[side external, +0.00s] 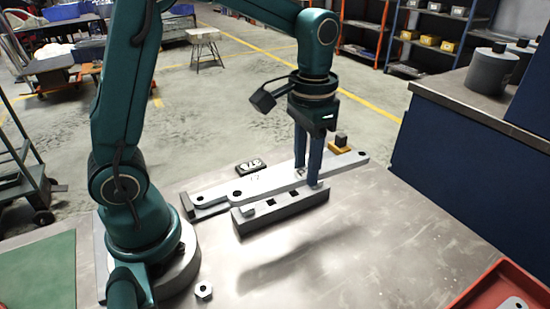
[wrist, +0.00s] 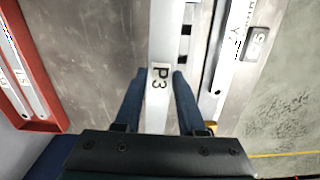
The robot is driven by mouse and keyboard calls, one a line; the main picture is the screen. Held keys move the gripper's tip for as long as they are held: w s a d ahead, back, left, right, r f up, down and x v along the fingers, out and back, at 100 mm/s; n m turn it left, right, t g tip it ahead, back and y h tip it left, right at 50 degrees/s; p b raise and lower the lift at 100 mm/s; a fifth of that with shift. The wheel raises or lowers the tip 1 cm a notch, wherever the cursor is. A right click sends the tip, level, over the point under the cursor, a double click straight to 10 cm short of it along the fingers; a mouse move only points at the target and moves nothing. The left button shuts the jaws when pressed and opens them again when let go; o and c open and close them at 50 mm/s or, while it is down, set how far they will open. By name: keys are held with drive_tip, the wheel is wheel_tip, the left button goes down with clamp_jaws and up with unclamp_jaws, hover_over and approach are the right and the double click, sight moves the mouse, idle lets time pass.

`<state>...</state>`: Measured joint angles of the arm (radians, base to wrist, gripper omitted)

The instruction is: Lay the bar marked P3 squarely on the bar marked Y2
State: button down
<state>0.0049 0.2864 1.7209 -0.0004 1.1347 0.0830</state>
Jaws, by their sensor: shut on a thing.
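My gripper (side external: 308,183) is shut on the pale metal bar marked P3 (side external: 264,193). In the wrist view the fingers close on both sides of this bar (wrist: 160,107), with its P3 label between them. The bar hangs level above a dark grey block with square holes (side external: 282,213); a shadow lies on the table in front. The other long pale bar (side external: 348,161) lies just beyond, roughly parallel. In the wrist view this bar (wrist: 227,58) is right of P3, apart from it, its marking only partly legible. The held bar partly hides it in the side view.
A yellow base with a dark knob (side external: 341,145) stands at the second bar's far end. A dark labelled plate (side external: 248,167) lies behind it. A nut (side external: 204,290) lies near my base. A red tray (side external: 500,282) is at front right. The front tabletop is clear.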

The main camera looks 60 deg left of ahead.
drive_tip(key=s+a+m, duration=0.1)
drive_tip(key=a, duration=0.5)
drive_tip(key=n, duration=0.2)
approach(254, 179)
drive_tip(key=shift+f, duration=1.85)
drive_tip(key=shift+f, duration=1.4)
idle(0.7)
drive_tip(key=shift+c, duration=2.1)
unclamp_jaws()
drive_tip(key=shift+r, duration=3)
